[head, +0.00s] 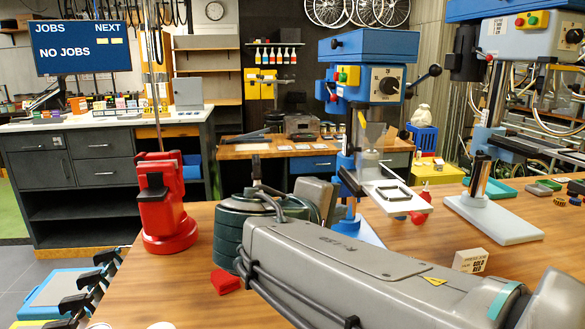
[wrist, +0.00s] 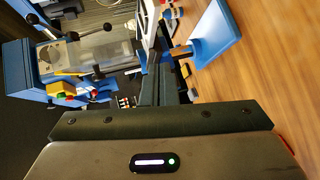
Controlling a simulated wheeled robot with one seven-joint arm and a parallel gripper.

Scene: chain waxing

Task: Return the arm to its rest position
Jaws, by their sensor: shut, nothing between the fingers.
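My gripper shows in the wrist view (wrist: 158,72), its dark fingers shut and empty, pointing towards the blue drill press (wrist: 55,75) and its blue base plate (wrist: 215,35). My gripper's fingers cannot be made out in the head view.
A red stand (head: 165,205) is left of the pot, with a small red block (head: 226,282) in front. A second drill press (head: 530,40) is at the right. The screen (head: 82,47) reads "NO JOBS".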

